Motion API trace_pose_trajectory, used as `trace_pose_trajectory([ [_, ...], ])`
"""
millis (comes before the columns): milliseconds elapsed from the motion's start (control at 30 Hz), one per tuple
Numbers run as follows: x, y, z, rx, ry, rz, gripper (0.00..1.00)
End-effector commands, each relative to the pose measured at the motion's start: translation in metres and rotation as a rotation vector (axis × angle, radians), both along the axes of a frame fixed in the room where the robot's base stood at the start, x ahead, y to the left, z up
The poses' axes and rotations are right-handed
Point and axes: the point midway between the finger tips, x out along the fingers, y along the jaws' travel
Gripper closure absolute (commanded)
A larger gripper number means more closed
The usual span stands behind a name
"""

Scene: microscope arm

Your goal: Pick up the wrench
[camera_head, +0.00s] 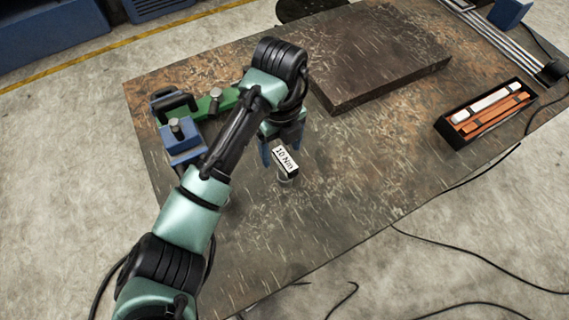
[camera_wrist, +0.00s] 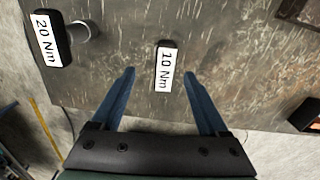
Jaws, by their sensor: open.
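A small dark upright tool with a white "10 Nm" label (camera_head: 286,161) stands on the worn metal table (camera_head: 345,200); it looks like a torque wrench. It also shows in the wrist view (camera_wrist: 165,68), between my fingertips in the picture. My gripper (camera_head: 282,146) is open and empty just behind and above it, with blue fingers apart; it shows in the wrist view too (camera_wrist: 160,74). A second dark tool labelled "20 Nm" (camera_wrist: 48,38) stands at left in the wrist view; in the head view my arm seems to hide it. I cannot tell which one the task means.
A blue clamp-like fixture (camera_head: 183,140) with a green bar (camera_head: 212,103) stands at the table's left. A thick raised plate (camera_head: 380,50) lies at the back. A black tray (camera_head: 487,113) with orange and white bars sits right. The table's front right is clear.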

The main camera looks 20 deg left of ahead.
Motion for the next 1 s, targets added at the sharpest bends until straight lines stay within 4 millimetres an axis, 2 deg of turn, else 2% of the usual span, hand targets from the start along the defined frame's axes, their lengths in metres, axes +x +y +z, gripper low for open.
trace_pose_trajectory([
  [100,0.0,0.0,-0.018,-0.001,0.001,0.002,0.22],
  [367,0.001,-0.002,-0.038,-0.001,-0.001,0.001,0.22],
  [633,0.003,-0.005,-0.076,0.001,-0.003,0.003,0.22],
  [933,0.003,-0.005,-0.081,0.002,-0.005,0.002,0.22],
  [1000,0.003,-0.005,-0.081,0.001,-0.004,0.002,0.35],
])
